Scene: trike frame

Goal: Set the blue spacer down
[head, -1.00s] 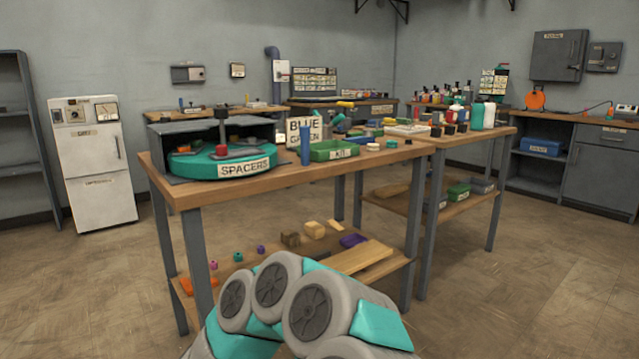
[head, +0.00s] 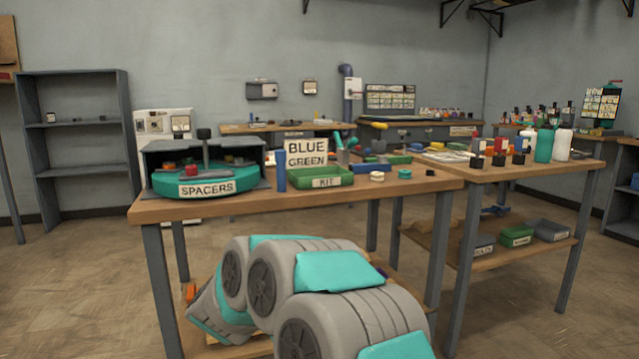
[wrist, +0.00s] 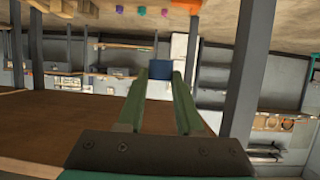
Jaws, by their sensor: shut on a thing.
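My gripper (wrist: 160,95) shows in the wrist view, its two green fingers closed on a small dark blue piece, the blue spacer (wrist: 161,69), at their tips. The gripper and the held spacer are not visible in the head view, where only my arm links show. On the workbench (head: 400,188) stands a teal turntable (head: 165,185) labelled SPACERS under a grey cover. A green tray (head: 325,177) labelled KIT sits right of it. A BLUE / GREEN sign (head: 306,153) stands behind the tray. An upright blue cylinder (head: 280,170) stands between turntable and tray.
A white disc (head: 377,176) and a small teal piece (head: 405,173) lie right of the tray. A second table (head: 560,163) with bottles adjoins on the right. The wrist view appears inverted; small coloured pieces (wrist: 142,11) show at its top. The bench's front strip is clear.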

